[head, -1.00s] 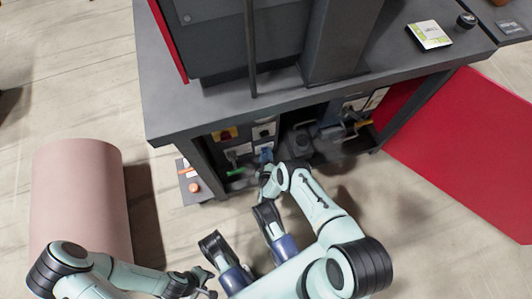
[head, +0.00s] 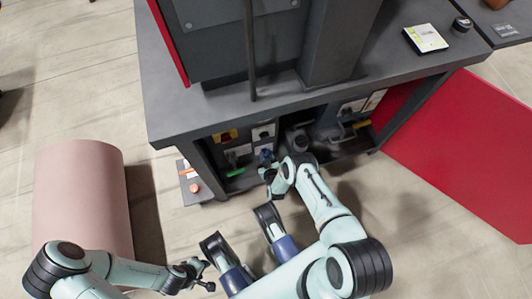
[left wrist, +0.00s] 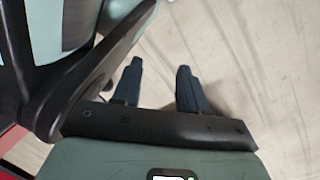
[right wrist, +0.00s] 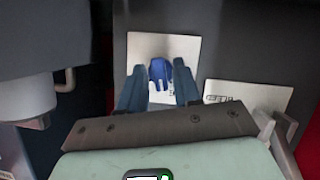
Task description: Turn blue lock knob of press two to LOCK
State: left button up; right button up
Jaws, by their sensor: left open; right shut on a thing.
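The blue lock knob (right wrist: 160,72) sits on a white plate (right wrist: 187,45) on a dark panel, between the fingers of my right gripper (right wrist: 160,85). The right gripper is shut on the knob. The knob's grip looks roughly upright in the right wrist view; its plate markings are mostly hidden. In the head view my right gripper (head: 268,175) reaches under the bench top, just in front of the blue knob (head: 266,155). My left gripper (left wrist: 157,85) is open and empty over the floor; in the head view it (head: 206,277) is low, far from the panel.
The dark bench top (head: 225,112) overhangs the panel. A green handle (head: 236,172) and a red-yellow switch (head: 225,136) lie left of the knob. A labelled white plate (right wrist: 250,93) is to its right.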

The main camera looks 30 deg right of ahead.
jog(key=shift+d+m+y, duration=0.1)
jog(key=shift+m+y, duration=0.4)
jog(key=shift+m, duration=0.1)
jog(key=shift+d+m+t+y, duration=0.1)
jog(key=shift+m+t+y, duration=0.2)
jog(key=shift+m, duration=0.4)
jog(key=m+y+b, duration=0.1)
jog(key=m+y, duration=0.1)
jog(key=m, duration=0.1)
jog(key=shift+d+t+b, duration=0.1)
jog(key=shift+t+b, duration=0.3)
pick_arm(q)
jog(key=shift+g, duration=0.6)
jog(key=shift+s+a+f, duration=0.1)
jog(key=shift+s+f, duration=0.2)
jog(key=shift+s, duration=0.35)
jog(key=shift+s+a+f, duration=0.1)
jog(key=shift+s+f, duration=0.25)
jog(key=shift+s, duration=0.25)
jog(key=shift+s+a+f, duration=0.1)
jog(key=shift+s+f, duration=0.2)
jog(key=shift+s, duration=0.35)
pick_arm(e)
jog(key=shift+m+t+y, duration=0.3)
jog(key=shift+m+y, duration=0.4)
jog(key=shift+m, duration=0.4)
jog(key=o, duration=0.7)
